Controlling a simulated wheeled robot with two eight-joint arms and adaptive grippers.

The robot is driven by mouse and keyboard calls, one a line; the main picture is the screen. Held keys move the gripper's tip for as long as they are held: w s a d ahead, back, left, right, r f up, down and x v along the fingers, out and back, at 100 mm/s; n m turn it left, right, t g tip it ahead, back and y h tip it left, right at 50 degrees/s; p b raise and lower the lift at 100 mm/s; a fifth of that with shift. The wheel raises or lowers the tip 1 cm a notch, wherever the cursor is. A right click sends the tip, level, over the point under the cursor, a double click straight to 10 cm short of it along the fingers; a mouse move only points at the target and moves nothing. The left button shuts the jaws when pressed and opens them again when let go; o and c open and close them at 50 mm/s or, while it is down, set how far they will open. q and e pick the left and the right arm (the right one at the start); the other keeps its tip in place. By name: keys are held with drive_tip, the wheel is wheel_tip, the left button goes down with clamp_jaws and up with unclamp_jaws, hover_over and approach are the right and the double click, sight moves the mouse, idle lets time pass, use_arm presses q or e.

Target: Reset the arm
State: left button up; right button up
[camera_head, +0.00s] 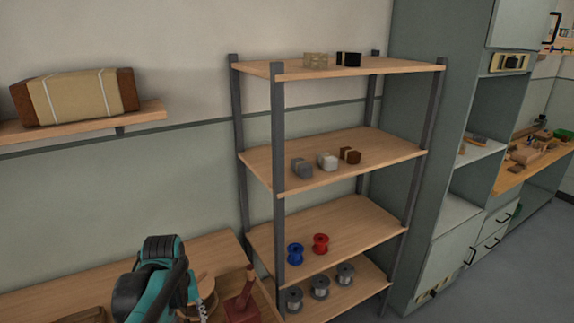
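Neither of my grippers shows in the head view. A teal and black jointed or motor-like body (158,275) stands at the lower left, cut off by the bottom edge. I cannot tell whether it is a machine on the bench or part of an arm. A round wooden piece and a metal coil show just to its right.
A wooden bench (208,250) carries a dark red block with a post (243,303). A shelf rack (330,215) holds small bundles, blue (295,254) and red (320,243) spools, and grey spools. A wall shelf (70,128) bears a wrapped bale (75,96). Cabinets stand right; floor (520,270) is clear.

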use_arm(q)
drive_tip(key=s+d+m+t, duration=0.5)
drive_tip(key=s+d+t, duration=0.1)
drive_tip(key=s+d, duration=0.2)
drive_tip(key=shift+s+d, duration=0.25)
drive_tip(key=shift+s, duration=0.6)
